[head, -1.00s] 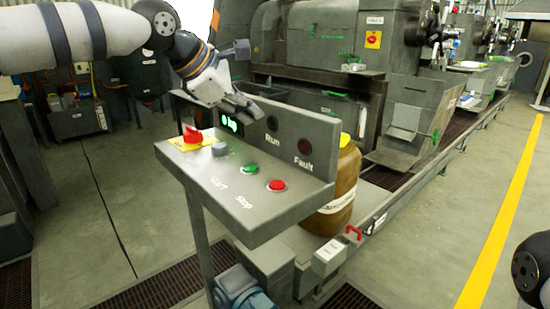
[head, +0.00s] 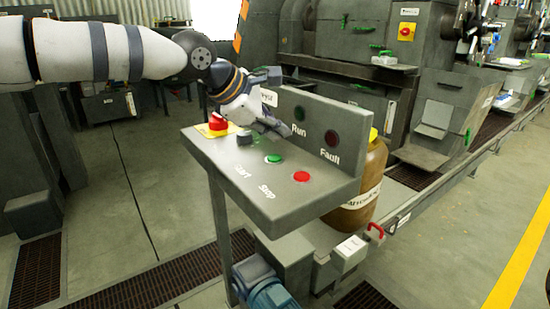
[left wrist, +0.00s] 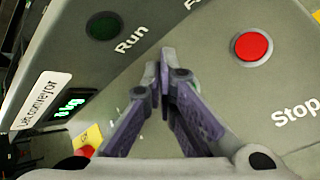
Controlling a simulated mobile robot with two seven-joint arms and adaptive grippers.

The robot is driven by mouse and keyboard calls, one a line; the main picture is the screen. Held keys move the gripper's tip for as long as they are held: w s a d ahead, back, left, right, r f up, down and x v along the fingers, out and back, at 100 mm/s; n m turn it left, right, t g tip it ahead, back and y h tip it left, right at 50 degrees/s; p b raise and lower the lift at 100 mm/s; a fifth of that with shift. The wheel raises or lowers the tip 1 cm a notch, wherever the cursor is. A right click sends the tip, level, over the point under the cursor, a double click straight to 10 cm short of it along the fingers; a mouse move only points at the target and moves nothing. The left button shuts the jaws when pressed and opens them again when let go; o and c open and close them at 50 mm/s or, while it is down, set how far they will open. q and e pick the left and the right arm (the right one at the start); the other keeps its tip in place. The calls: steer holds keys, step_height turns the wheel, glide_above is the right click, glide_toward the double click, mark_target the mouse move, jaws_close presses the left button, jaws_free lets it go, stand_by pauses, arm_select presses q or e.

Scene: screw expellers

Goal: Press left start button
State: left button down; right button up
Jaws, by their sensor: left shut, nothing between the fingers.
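The control panel (head: 240,179) stands in front of me. Its green start button (head: 273,158) sits on the sloped top above the "Start" label, left of the red stop button (head: 301,176). My left gripper (head: 284,130) is shut and empty, its fingertips just above and behind the start button, apart from it in the head view. My right gripper is not in view.
A red knob (head: 217,122) on a yellow plate and a grey knob (head: 244,138) sit left of the start button. The panel's upright back, with the Run lamp (head: 299,113) and Fault lamp (head: 332,138), rises close behind my gripper. A brown container (head: 362,190) stands behind the panel.

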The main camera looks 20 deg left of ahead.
mark_target(276, 159)
arm_select(q)
steer(key=shift+f, duration=1.15)
steer(key=shift+f, duration=0.15)
stand_by(0.5)
steer(key=shift+f, duration=0.3)
steer(key=shift+f, duration=0.55)
stand_by(0.7)
steer(key=shift+r, duration=0.95)
steer(key=shift+r+p, duration=0.35)
steer(key=shift+r, duration=2.2)
